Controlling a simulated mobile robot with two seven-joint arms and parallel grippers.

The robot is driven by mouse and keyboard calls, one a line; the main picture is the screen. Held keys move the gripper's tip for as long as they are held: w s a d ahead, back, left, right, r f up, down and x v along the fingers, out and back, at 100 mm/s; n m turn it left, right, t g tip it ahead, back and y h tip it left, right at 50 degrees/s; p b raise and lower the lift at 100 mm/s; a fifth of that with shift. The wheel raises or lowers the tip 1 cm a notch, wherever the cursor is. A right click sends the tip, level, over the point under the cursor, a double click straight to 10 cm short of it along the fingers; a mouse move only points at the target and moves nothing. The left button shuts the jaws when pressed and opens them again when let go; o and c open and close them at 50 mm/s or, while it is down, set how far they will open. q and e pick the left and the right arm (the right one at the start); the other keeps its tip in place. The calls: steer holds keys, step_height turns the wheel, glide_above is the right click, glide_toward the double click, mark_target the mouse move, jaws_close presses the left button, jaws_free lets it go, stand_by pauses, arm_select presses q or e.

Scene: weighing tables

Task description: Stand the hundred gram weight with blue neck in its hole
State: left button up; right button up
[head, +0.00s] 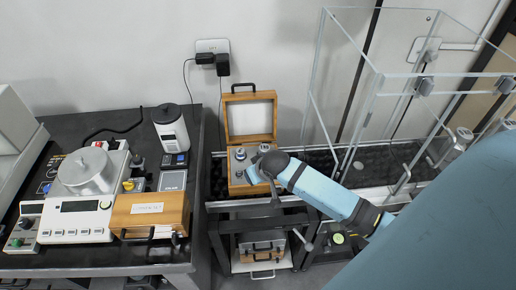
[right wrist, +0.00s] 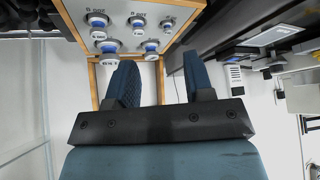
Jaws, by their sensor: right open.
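An open wooden weight box (head: 232,190) stands on the dark table, its lid raised at the back. In the right wrist view several metal weights with blue necks sit on the box's grey panel (right wrist: 122,8). One weight (right wrist: 109,46) is near the left fingertip and another (right wrist: 151,46) is nearly in line with the gap between the fingers. My left gripper is not in view.
A glass enclosure (head: 375,75) stands right of the box, close to my right arm. On the left table are a balance (head: 75,220), a closed wooden case (head: 150,211) and a white device (head: 172,130). A second wooden case (head: 262,250) lies on the lower shelf.

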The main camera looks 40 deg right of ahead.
steer(key=s+a+f+n+t+y, duration=0.1)
steer(key=s+a+f+n+t, duration=0.1)
steer(key=s+a, duration=0.5)
steer(key=s+a+f+n+t+y, duration=0.2)
steer(key=s+a, duration=0.4)
steer(key=s, duration=0.5)
steer(key=shift+s+a+f+y, duration=0.3)
steer(key=shift+a+f, duration=0.1)
steer(key=r+p, duration=0.2)
steer(key=p, duration=0.1)
steer(key=r+p, duration=0.1)
steer(key=r, duration=0.1)
steer(key=shift+d, duration=0.25)
